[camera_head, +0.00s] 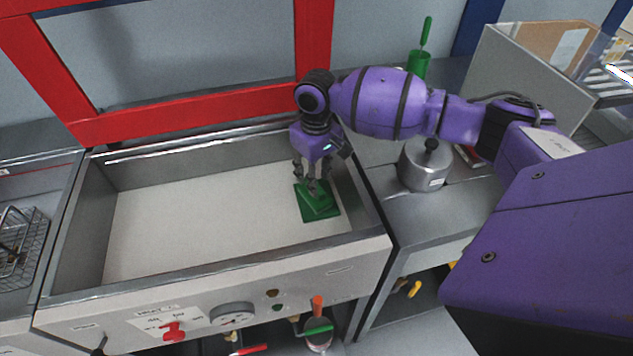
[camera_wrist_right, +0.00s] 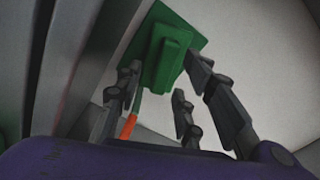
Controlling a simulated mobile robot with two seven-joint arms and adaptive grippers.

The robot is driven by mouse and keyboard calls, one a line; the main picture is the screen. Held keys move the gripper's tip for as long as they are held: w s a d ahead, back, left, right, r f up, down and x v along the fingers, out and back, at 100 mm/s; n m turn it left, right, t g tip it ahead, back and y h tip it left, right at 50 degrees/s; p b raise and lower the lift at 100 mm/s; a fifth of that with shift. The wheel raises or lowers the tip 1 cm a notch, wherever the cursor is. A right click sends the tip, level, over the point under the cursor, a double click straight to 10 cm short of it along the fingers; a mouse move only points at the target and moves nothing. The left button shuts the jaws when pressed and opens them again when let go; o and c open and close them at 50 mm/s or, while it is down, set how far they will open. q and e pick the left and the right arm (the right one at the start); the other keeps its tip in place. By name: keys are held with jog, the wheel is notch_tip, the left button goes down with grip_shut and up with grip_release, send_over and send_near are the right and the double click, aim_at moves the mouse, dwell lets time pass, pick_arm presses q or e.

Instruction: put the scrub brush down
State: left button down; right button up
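The scrub brush seems to be the green block (camera_wrist_right: 168,62), which lies on a flat green square (camera_wrist_right: 190,25) in the wrist view. In the head view the green brush (camera_head: 318,198) rests at the right end of the pale basin floor. My right gripper (camera_head: 312,178) is right above it, pointing down. In the wrist view its dark fingers (camera_wrist_right: 170,78) are spread around the block, with a small gap at the lower finger. The fingers look open; contact at the sides is hard to judge. My left gripper is not in view.
The basin (camera_head: 210,265) has raised metal walls, and its floor to the left is clear. A red frame (camera_head: 180,115) stands behind it. A metal pot with a black knob (camera_head: 425,168) and a green holder (camera_head: 419,65) stand to the right. A wire basket (camera_head: 22,240) is at left.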

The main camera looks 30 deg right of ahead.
notch_tip(320, 180, up, 9)
dwell(0.7)
